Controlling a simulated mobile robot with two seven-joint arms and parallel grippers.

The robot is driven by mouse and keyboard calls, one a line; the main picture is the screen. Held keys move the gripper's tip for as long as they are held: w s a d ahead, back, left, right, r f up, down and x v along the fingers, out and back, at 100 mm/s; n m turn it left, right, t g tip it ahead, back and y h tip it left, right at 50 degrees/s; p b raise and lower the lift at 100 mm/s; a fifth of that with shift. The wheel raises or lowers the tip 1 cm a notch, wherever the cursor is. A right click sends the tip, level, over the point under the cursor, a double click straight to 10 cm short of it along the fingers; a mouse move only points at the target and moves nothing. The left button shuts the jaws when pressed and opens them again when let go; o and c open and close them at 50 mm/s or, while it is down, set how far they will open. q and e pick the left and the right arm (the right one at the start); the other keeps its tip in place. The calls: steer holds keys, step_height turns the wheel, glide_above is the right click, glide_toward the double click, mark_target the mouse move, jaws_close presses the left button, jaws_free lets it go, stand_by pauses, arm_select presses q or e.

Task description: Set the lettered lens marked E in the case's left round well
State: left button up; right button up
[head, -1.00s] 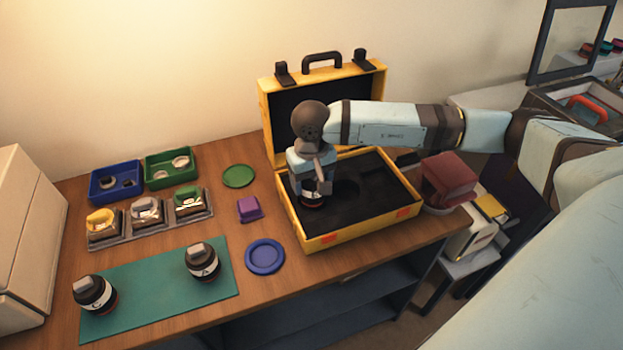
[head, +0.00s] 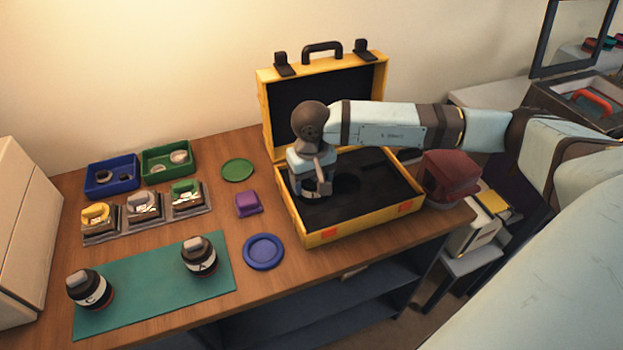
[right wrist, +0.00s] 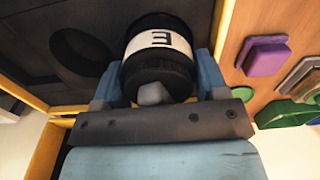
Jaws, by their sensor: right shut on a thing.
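The lens marked E (right wrist: 158,42) is black with a white band and a dark letter in the right wrist view. My right gripper (right wrist: 160,80) is shut on it, with a blue finger on either side. In the head view my right gripper (head: 312,182) points down over the left part of the open yellow case (head: 360,230). The lens (head: 310,194) shows its white band low at the foam, and its lower part is hidden, seemingly sunk in the left round well. The other round well (head: 346,184) is empty. My left gripper is out of view.
Lenses C (head: 90,290) and A (head: 199,257) stand on a green mat (head: 150,300). Left of the case are a purple block (head: 248,203), a blue dish (head: 263,252) and a green disc (head: 238,169). The case lid (head: 377,85) stands open behind my wrist.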

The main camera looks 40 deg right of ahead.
steer(key=shift+f+b, duration=0.65)
steer(key=shift+f, duration=0.1)
steer(key=o, duration=0.9)
steer(key=shift+o, duration=0.9)
steer(key=shift+r+p, duration=0.4)
steer(key=shift+r, duration=0.4)
steer(key=shift+a+r+p, duration=0.1)
steer(key=shift+r+p, duration=0.4)
steer(key=shift+r, duration=1.55)
steer(key=shift+r+p, duration=0.75)
steer(key=shift+r, duration=0.9)
